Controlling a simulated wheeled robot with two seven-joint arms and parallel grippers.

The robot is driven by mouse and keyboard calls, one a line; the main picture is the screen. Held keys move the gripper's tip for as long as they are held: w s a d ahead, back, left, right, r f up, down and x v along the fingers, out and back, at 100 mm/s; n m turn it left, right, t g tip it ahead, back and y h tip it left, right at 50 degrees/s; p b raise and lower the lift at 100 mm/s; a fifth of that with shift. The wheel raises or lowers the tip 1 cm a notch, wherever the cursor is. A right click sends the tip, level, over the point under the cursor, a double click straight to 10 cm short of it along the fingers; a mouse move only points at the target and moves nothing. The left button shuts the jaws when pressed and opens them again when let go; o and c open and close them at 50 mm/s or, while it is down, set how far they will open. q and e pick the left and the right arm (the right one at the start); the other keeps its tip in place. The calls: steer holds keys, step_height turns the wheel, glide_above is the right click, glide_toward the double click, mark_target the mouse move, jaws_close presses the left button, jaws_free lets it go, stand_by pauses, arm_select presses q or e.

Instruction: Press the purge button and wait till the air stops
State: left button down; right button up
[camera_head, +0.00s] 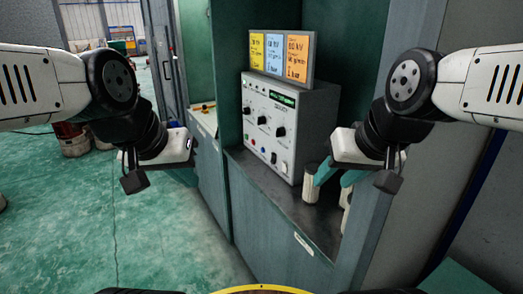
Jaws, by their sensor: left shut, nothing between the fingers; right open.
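A grey control box (290,125) stands on the dark shelf of a teal cabinet. The labels are too small to read, so I cannot tell which one is the purge button. My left gripper (187,177) is shut and empty, left of the cabinet and apart from the box. My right gripper (332,181) is open, right of the box, with teal fingers near a pale cylinder (311,188); I cannot tell whether they touch.
A sign (280,54) with yellow, blue and orange panels stands on top of the box. Another pale cylinder shows partly behind my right gripper. The cabinet's right side panel (392,175) stands close to my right arm. Green floor (75,230) at the left is mostly clear.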

jaws_close()
stand_by(1.4)
